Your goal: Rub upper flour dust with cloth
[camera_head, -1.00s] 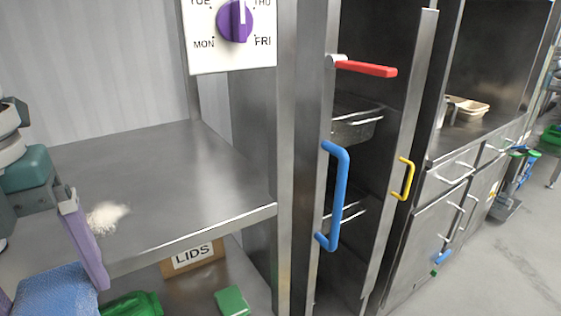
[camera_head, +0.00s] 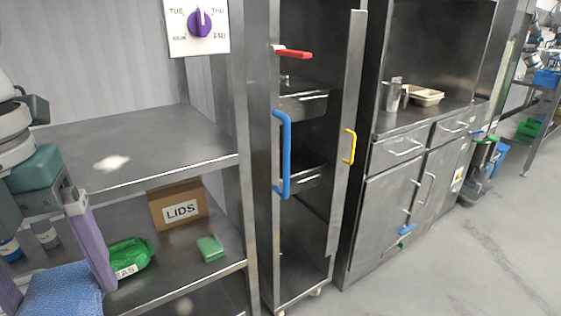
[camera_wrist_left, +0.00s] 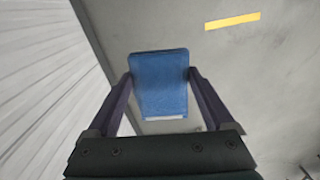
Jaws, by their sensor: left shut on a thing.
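A small patch of pale flour dust (camera_head: 112,162) lies on the upper steel shelf (camera_head: 170,143), towards its front left. My left gripper (camera_head: 62,290) is at the lower left, in front of the shelves. It is shut on a folded blue cloth (camera_head: 64,293). In the left wrist view the blue cloth (camera_wrist_left: 159,84) sits between the two purple fingers. The cloth is apart from the flour, lower and nearer to me. My right gripper is out of view.
A LIDS box (camera_head: 178,204), a green bag (camera_head: 128,256) and a green sponge (camera_head: 210,248) lie on the middle shelf. A tall cabinet with an open door and a blue handle (camera_head: 282,155) stands to the right. The floor (camera_head: 450,240) at right is clear.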

